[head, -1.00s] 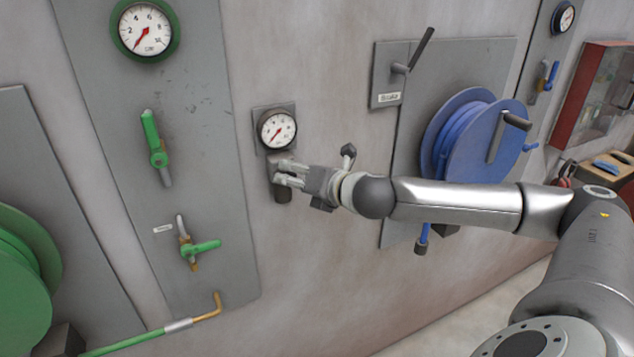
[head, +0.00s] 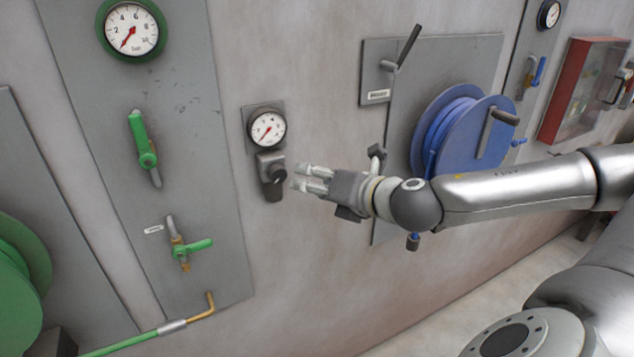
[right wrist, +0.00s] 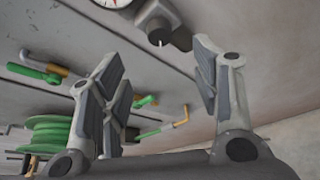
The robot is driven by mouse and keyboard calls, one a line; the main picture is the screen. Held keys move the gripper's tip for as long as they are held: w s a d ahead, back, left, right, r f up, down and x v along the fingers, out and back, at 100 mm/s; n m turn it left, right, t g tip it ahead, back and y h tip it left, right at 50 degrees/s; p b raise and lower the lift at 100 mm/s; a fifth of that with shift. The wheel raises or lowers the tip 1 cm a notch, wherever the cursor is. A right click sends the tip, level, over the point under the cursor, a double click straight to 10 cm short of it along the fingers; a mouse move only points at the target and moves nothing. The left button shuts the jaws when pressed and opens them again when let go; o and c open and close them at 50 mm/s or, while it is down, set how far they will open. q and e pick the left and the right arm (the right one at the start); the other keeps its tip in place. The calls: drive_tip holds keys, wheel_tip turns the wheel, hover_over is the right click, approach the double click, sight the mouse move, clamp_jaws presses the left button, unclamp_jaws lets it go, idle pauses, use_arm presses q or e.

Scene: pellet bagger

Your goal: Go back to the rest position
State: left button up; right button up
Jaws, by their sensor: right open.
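My right gripper (head: 310,180) is open and empty in the head view. Its fingertips point left, a little to the right of a dark knob (head: 273,177) below a small white gauge (head: 267,128) on the wall, with a gap between them. In the right wrist view the fingers of my right gripper (right wrist: 160,85) stand apart with nothing between them. The knob also shows in the right wrist view (right wrist: 180,38), beyond the fingers. My left gripper is not in view.
A blue hose reel (head: 465,130) and a lever (head: 402,50) are on the wall behind my right arm. Green valves (head: 143,145) and a large gauge (head: 131,30) are on the grey panel at left. A red-framed cabinet (head: 590,90) hangs at far right. Bare floor shows below.

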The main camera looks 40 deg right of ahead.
idle(0.3)
